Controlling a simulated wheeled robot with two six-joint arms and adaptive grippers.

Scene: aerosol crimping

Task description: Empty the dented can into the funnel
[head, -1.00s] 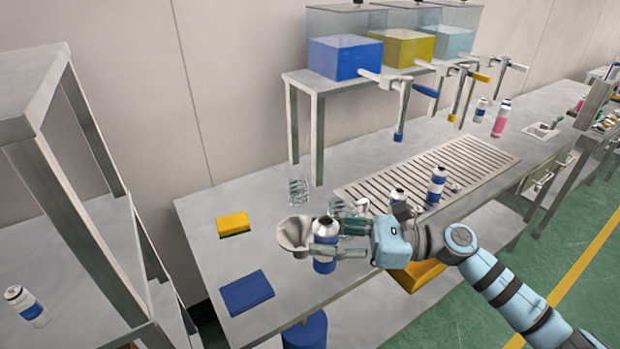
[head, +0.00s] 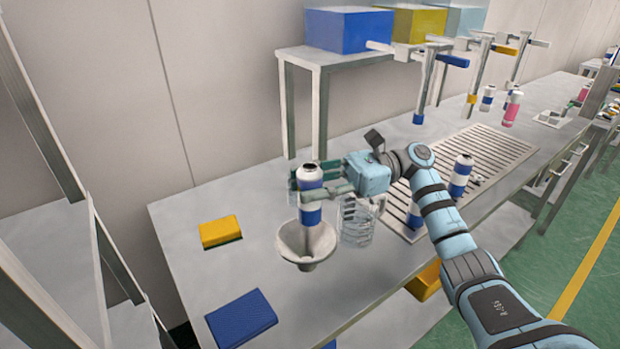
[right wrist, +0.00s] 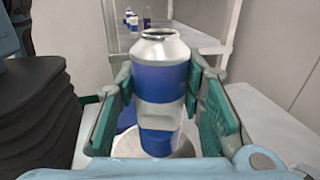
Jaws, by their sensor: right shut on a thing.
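My right gripper (head: 311,187) is shut on a blue-and-white can (head: 311,216) with an open-looking dark top. The can is upright, just above the wide grey funnel (head: 291,251) at the bench's near side; its lower end overlaps the funnel mouth in the head view. In the right wrist view the can (right wrist: 160,85) stands between the green finger pads (right wrist: 163,100), and its pale middle looks uneven, as if dented. A pale rim of the funnel (right wrist: 184,146) shows below it. My left gripper is not in view.
Clear glass beakers (head: 358,225) stand right of the funnel. A yellow block (head: 220,231) and a blue block (head: 241,318) lie to the left. Coloured tanks (head: 349,30) with taps sit on a raised shelf behind.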

